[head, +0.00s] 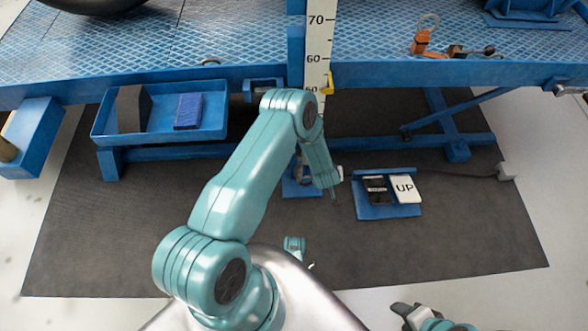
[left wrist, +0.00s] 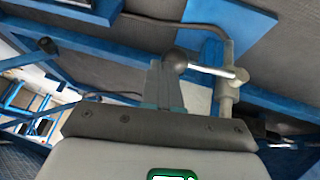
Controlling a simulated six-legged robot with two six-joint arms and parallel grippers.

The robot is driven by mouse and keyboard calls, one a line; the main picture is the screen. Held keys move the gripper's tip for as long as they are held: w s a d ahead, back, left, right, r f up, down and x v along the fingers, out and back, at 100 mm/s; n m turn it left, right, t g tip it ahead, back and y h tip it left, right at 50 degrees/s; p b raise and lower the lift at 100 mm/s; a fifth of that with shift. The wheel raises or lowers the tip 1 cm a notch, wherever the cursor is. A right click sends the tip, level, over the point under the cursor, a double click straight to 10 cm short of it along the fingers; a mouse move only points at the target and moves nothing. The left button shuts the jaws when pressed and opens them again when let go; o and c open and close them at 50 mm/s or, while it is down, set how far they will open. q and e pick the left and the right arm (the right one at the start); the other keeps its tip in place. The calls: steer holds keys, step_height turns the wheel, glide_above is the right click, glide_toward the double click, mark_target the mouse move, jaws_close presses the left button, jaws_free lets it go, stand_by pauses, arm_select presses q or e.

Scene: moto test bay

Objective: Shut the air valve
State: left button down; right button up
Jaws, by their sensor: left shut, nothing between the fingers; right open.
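The air valve (left wrist: 229,88) is a grey fitting on an upright pipe in the left wrist view. Its silver lever (left wrist: 212,70) sticks out to the left, crosswise to the pipe, and ends in a black ball knob (left wrist: 174,61). My left gripper (left wrist: 167,68) is shut and empty, its fingertips right at the knob; I cannot tell whether they touch. In the head view the left gripper (head: 333,192) points down beneath the lift's edge, and my arm hides most of the valve. My right gripper (head: 404,311) is open and empty at the bottom.
The blue lift platform (head: 230,45) spans the top, with a ruler post (head: 318,45) at its middle. A blue tray (head: 105,122) hangs at left. A pedal unit with an UP plate (head: 405,189) lies right of the left gripper. The dark mat (head: 470,235) is clear at right.

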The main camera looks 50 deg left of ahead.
arm_select(q)
steer(key=shift+w+d+f+b, duration=0.2)
steer(key=shift+f+b, duration=0.15)
steer(key=shift+f, duration=0.25)
arm_select(e)
steer(key=shift+w+d+f, duration=0.2)
steer(key=shift+w+f, duration=0.05)
steer(key=shift+f, duration=0.25)
